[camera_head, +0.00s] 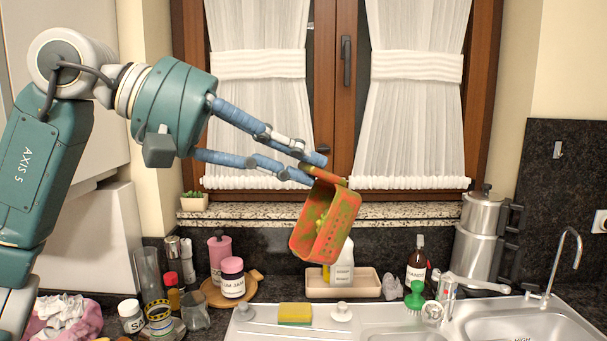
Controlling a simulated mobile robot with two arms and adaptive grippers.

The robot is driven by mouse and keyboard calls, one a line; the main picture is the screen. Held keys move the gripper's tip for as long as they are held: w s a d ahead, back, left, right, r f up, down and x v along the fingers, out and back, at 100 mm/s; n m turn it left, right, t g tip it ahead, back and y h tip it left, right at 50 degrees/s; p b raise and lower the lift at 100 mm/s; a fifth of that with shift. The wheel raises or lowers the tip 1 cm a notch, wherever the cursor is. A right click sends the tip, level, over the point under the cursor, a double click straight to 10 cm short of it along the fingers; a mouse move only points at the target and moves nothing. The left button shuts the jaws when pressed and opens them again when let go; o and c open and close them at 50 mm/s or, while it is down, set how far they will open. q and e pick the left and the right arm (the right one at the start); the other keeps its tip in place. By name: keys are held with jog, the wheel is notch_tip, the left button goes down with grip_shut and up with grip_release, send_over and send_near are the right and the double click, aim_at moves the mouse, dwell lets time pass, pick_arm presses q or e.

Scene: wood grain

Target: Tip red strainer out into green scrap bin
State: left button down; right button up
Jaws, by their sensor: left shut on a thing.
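The red strainer (343,229) hangs in the air in front of the window and above the sink counter. It is tilted, with its open side partly toward me, and yellow-green bits (321,219) show in it. My left gripper (318,171) comes in from the left and is shut on the strainer's upper rim. I see no green scrap bin in this view. My right gripper is not in view.
A steel sink (390,322) lies below, with a yellow sponge (295,313) on its edge. A tray with a white bottle (342,262), a dark bottle (416,262) and steel pots (476,240) stand behind. Jars and glasses (195,312) crowd the left counter.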

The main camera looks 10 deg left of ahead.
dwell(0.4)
pick_arm(q)
jog(key=a+h+b, duration=0.1)
jog(key=b, duration=0.2)
jog(key=s+t+b, duration=0.1)
jog(key=b, duration=0.2)
jog(key=shift+s+a+f+m+h, duration=0.15)
jog(key=shift+s+a+m+h, duration=0.15)
jog(key=shift+a+h, duration=0.1)
